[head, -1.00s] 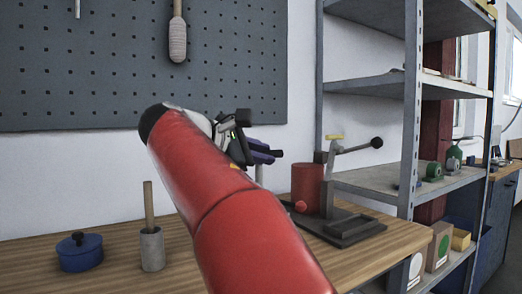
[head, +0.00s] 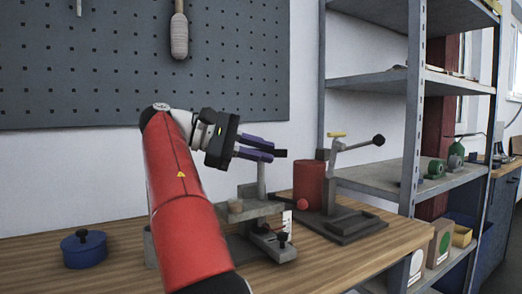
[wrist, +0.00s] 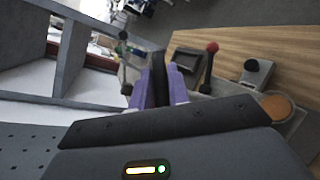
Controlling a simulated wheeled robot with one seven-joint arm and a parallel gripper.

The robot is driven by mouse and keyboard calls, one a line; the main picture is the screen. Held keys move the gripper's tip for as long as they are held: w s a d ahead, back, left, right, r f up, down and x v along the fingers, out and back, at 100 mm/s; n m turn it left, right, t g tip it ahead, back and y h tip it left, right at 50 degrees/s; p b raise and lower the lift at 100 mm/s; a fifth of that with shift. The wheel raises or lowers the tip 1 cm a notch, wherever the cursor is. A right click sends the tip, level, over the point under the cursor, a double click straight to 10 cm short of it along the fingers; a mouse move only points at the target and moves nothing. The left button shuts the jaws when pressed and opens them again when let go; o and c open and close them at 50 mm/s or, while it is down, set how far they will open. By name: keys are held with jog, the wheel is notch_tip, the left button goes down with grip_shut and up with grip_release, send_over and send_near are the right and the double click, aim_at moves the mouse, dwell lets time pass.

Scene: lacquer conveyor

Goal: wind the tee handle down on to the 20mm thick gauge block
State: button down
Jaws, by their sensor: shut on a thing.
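My gripper (head: 279,154) has its purple fingers close together, shut at the top of a grey upright post (head: 262,180) on a bench fixture (head: 276,246). What the fingers hold appears to be the tee handle, but it is mostly hidden between them. In the wrist view the fingers (wrist: 160,70) also show close together, with a dark part between them. I cannot pick out the 20mm gauge block.
A press with a red cylinder (head: 309,184) and a black-ended lever (head: 378,140) stands to the right. A blue lidded pot (head: 84,248) is at the left. Grey shelving (head: 375,178) stands beyond the bench's right end. The bench front right is clear.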

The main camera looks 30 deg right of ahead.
jog(key=shift+w+f, duration=0.1)
jog(key=shift+w, duration=0.1)
jog(key=c, duration=1.4)
grip_release()
jog(key=shift+w+f, duration=0.1)
jog(key=shift+w, duration=0.05)
jog(key=shift+o, duration=0.2)
jog(key=shift+s, duration=0.2)
